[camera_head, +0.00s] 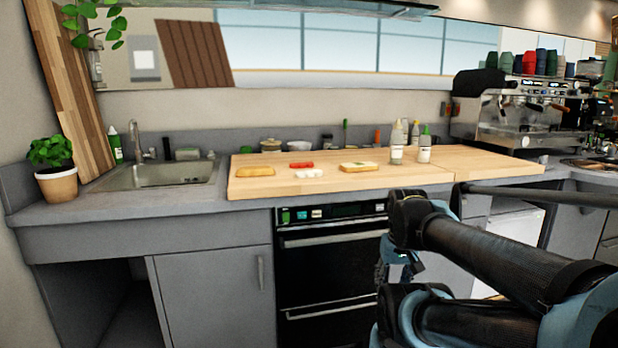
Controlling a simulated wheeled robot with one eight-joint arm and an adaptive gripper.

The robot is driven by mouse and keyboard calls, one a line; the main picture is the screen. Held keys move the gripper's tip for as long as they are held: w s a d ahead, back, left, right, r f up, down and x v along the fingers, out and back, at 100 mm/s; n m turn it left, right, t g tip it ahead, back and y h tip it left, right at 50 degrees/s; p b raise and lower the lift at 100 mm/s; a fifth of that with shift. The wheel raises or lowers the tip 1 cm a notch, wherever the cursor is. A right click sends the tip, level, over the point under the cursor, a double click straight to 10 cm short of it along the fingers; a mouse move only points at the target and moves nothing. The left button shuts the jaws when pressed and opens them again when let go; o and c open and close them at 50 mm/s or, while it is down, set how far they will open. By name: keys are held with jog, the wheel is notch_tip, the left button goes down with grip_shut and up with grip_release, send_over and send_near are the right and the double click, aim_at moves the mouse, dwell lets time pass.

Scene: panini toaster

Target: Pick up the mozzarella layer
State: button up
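The mozzarella layer (309,174) is a small white patch of pieces lying flat near the front edge of the wooden board (270,190). It sits just in front of a red layer (301,165), between a bread piece (255,171) on the left and a topped bread slice (358,167) on the right. My arm reaches in from the lower right. What looks like my gripper (400,262) is below counter height, in front of the cabinets, to the right of the mozzarella and well apart from it. Arm links partly cover it, and its fingers cannot be made out.
Bottles (424,150) stand on the board right of the food. Small bowls (271,145) line the back. A sink (160,174) and potted plant (54,170) are left; a coffee machine (520,118) is right. A dark oven (330,250) sits below. The board's front right is clear.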

jog(key=o, duration=0.9)
jog(key=r, duration=0.1)
jog(key=w+r, duration=0.1)
jog(key=r, duration=0.1)
jog(key=shift+w+a+r, duration=0.1)
jog(key=shift+w+a, duration=0.1)
jog(key=shift+o, duration=0.5)
jog(key=w+a+r+n, duration=0.1)
jog(key=w+a+r, duration=0.2)
jog(key=w+r, duration=0.5)
jog(key=w+a+r+t, duration=0.1)
jog(key=w+a+r, duration=0.3)
jog(key=w+r, duration=0.4)
notch_tip(320, 180, up, 2)
jog(key=shift+r+n+y, duration=0.15)
jog(key=shift+n+y, duration=0.15)
jog(key=shift+n, duration=0.1)
notch_tip(320, 180, up, 15)
jog(key=n+t, duration=0.1)
jog(key=n, duration=0.1)
send_over(308, 171)
jog(key=s+d, duration=0.2)
jog(key=s, duration=0.4)
jog(key=shift+y, duration=0.4)
jog(key=x, duration=1.6)
jog(key=shift+d+f, duration=0.15)
jog(key=shift+f, duration=0.3)
